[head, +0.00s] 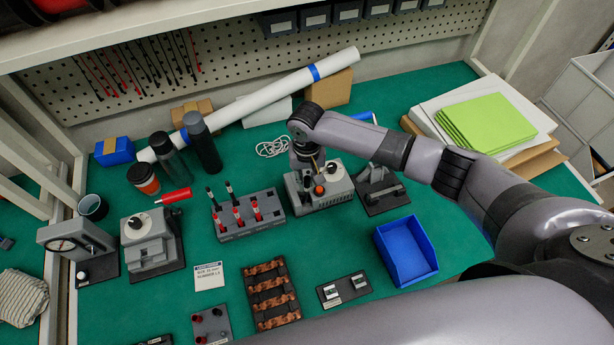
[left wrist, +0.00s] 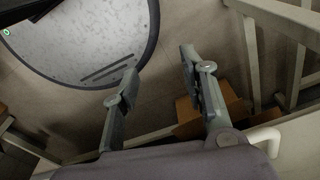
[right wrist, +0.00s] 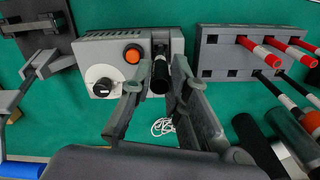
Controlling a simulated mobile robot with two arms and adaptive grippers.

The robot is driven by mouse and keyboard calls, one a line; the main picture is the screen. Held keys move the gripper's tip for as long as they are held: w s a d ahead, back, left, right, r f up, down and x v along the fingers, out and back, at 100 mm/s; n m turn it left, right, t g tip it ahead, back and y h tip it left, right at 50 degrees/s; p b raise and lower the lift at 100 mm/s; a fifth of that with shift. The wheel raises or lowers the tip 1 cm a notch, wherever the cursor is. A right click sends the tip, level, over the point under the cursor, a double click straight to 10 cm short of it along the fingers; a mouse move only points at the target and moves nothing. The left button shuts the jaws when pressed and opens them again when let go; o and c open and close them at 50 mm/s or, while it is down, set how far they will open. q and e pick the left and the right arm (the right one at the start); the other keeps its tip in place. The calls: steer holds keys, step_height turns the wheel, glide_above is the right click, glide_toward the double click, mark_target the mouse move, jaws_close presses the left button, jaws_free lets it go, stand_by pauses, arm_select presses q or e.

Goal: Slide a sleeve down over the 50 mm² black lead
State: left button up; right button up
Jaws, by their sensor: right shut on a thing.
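My right gripper (right wrist: 160,88) is shut on a black cylindrical piece (right wrist: 160,73), held beside the grey box with an orange button (right wrist: 132,54). I cannot tell whether this piece is a lead, a sleeve or both. In the head view the right arm partly hides the gripper (head: 308,165) above the grey box (head: 328,199). The grey lead rack (head: 250,227) stands left of that box, with black leads (head: 229,190) and red leads (head: 257,210) upright in it. My left gripper (left wrist: 158,85) is open and empty, away from the bench, over the floor.
A blue bin (head: 432,243), a copper busbar tray (head: 272,318) and a small dark plate (head: 344,290) lie in front. Dark bottles (head: 203,143) and a long white tube (head: 270,93) are behind. A grey clamp device (head: 380,188) stands right of the box.

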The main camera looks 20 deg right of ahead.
steer(key=shift+s+f+p, duration=0.1)
steer(key=shift+f+p, duration=0.05)
steer(key=shift+p, duration=0.25)
stand_by(0.3)
steer(key=o, duration=0.7)
stand_by(0.4)
steer(key=shift+r+p, duration=0.75)
steer(key=shift+r, duration=0.8)
steer(key=shift+r, duration=0.1)
